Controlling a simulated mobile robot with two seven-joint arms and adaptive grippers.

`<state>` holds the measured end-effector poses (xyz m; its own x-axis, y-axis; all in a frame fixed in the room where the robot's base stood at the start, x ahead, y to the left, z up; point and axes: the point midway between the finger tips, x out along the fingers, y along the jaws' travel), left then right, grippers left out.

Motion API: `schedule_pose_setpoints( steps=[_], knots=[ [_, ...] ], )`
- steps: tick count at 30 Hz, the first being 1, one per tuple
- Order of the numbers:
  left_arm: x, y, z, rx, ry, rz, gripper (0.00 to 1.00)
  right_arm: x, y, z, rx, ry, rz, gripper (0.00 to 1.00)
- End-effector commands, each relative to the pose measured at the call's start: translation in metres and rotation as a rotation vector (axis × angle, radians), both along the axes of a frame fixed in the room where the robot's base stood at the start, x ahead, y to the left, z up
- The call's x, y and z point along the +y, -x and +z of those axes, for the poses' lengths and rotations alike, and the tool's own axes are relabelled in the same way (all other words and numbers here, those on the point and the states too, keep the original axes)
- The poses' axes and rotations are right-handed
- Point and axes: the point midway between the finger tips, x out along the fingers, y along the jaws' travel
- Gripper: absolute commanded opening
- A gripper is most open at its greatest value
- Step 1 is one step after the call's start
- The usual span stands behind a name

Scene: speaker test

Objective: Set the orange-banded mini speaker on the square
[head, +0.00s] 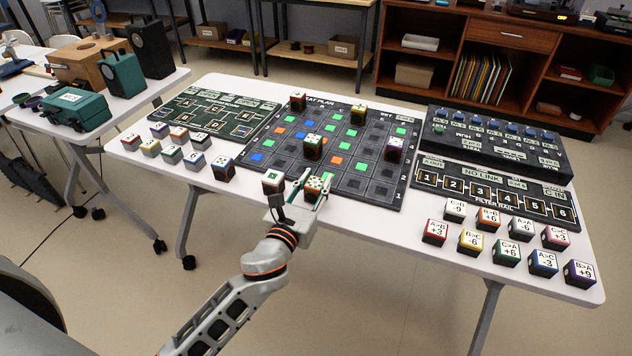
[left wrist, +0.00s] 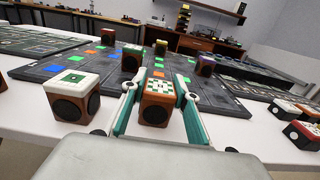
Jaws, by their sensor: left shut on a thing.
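My left gripper (head: 317,181) is shut on a mini speaker (head: 314,188) with a green-and-white checked top, at the front edge of the dark plan board (head: 385,191). In the left wrist view this speaker (left wrist: 155,108) has an orange-brown body and a dark round front, with a green finger on each side. I cannot make out its band clearly. The board carries a grid of dark squares, some blue, green or orange; I cannot tell which is the named square. My right gripper is not in view.
Another speaker (head: 273,183) with a green square on top stands close left of the gripper, and a blue-edged one (head: 223,169) farther left. Other speakers stand on the board, including a checked one (head: 313,148) and a purple-edged one (head: 394,150). Labelled cubes (head: 435,231) fill the right front.

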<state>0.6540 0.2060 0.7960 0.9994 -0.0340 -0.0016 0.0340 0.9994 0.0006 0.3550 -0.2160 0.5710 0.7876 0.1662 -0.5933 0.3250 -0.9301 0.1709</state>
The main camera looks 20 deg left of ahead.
Motion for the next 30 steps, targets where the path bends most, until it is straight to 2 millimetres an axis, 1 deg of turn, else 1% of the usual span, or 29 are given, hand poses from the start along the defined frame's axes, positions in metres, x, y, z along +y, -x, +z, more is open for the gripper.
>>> schedule_pose_setpoints(
  steps=[2,3,5,14,18,20,23,30],
  knots=[
    [0.0,0.0,-0.004,0.001,0.0,0.0,0.06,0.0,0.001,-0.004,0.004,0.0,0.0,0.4],
    [0.0,0.0,-0.004,0.002,0.0,0.0,0.32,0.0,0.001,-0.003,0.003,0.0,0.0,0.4],
    [0.0,0.0,-0.003,0.001,0.0,0.0,0.46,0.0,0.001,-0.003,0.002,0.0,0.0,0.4],
    [0.0,0.0,-0.003,0.0,0.0,0.0,0.46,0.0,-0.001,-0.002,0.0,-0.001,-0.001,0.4],
    [0.0,0.002,0.002,-0.001,0.0,-0.001,0.46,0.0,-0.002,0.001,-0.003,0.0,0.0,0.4],
    [0.0,0.009,0.0,0.002,-0.001,-0.001,0.46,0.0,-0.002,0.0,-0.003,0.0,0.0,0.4],
    [0.001,0.025,0.0,0.002,0.0,-0.001,0.46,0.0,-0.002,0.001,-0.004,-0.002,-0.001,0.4],
    [0.002,0.074,-0.001,0.004,0.001,-0.001,0.46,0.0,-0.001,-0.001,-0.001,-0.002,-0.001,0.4]
  ],
)
